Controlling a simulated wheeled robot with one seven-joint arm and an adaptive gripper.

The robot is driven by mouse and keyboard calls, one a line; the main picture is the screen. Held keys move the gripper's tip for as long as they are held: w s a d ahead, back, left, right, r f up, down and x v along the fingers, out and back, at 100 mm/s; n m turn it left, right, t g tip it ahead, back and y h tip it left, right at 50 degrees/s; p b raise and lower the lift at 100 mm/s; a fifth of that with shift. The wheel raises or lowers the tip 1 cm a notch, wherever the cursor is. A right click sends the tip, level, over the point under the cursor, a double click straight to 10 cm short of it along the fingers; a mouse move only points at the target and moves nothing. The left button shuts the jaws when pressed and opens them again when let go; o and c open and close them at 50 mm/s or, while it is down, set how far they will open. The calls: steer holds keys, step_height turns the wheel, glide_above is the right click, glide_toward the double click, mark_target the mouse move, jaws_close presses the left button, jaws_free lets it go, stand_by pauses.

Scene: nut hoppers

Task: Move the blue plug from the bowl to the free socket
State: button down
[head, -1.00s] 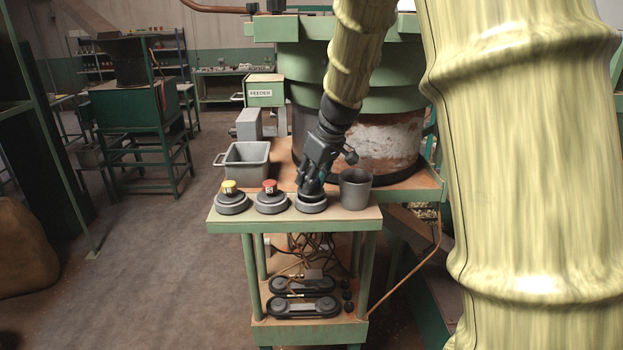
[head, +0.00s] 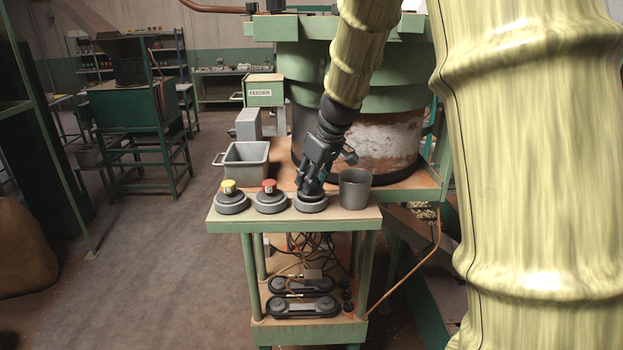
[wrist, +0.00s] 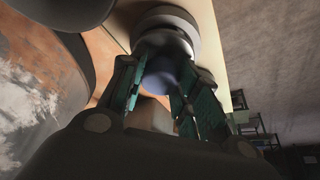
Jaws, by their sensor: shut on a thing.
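The blue plug (wrist: 162,76) is between the green-padded fingers of my gripper (wrist: 165,62) in the wrist view. My gripper (head: 310,187) is shut on it, right over the third grey round socket (head: 312,204) from the left. This socket's round base (wrist: 172,20) also shows beyond the fingertips in the wrist view. The plug's lower end is hidden, so I cannot tell how far it sits in the socket. The grey bowl (head: 355,190) stands just right of this socket; its inside is mostly hidden.
A yellow plug (head: 229,187) and a red plug (head: 269,187) stand in the two sockets to the left. A grey handled bin (head: 246,163) is behind them. The large round hopper (head: 375,140) stands close behind my gripper. The green stand's top (head: 290,218) is clear along its front.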

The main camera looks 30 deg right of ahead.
mark_target(317, 193)
steer(key=shift+f+b, duration=0.3)
steer(key=shift+f, duration=0.25)
steer(key=c, duration=1.3)
jaws_free()
steer(key=shift+p+v, duration=1.6)
steer(key=shift+v, duration=3.95)
steer(key=shift+s+f, duration=0.1)
steer(key=shift+s, duration=0.05)
